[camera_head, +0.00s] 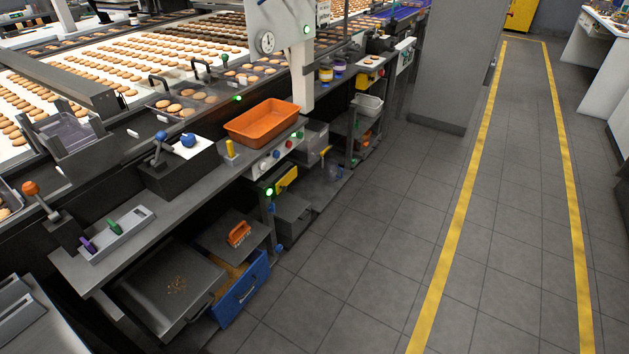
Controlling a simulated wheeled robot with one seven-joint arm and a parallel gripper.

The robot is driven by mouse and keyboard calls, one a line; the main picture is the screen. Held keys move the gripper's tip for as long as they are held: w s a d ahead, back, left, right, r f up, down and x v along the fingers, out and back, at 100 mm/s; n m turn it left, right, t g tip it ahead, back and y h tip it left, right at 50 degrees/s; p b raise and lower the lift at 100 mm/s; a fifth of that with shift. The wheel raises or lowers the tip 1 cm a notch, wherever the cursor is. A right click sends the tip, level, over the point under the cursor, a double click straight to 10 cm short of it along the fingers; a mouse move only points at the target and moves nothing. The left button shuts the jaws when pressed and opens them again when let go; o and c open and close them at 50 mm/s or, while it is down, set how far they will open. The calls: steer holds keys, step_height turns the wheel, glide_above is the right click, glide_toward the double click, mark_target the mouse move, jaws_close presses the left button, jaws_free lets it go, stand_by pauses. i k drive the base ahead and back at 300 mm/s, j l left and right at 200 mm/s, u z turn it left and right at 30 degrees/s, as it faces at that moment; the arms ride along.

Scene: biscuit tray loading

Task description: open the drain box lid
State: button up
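No part of my gripper shows in this view. I cannot tell for certain which container is the drain box. Low under the counter, a grey lid-like panel (222,226) lies flat with an orange handle (239,233) on top. Below it, a blue box (244,291) stands near the floor, with tan contents partly showing. To its right is a dark grey box (292,216) whose top looks closed. To its left, a wide dark tray (150,290) holds small crumbs.
The counter (205,180) overhangs these boxes, with levers along it and an orange bin (262,122) on it. Biscuit conveyors (110,70) run behind. A grey pillar (455,60) stands at the back. The tiled floor (400,220) is clear to the right, with yellow lines.

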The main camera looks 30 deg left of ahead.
mark_target(289, 206)
steer(key=i+l+u, duration=0.15)
steer(key=i+u, duration=0.25)
steer(key=i+l+u, duration=0.85)
steer(key=i, duration=0.15)
steer(key=i+l+u, duration=0.1)
steer(key=i+l, duration=0.2)
steer(key=i, duration=0.25)
steer(key=i+l+u, duration=0.15)
steer(key=i+l, duration=0.15)
steer(key=i, duration=0.25)
steer(key=i+l+u, duration=0.1)
steer(key=i+l, duration=0.25)
steer(key=i, duration=0.15)
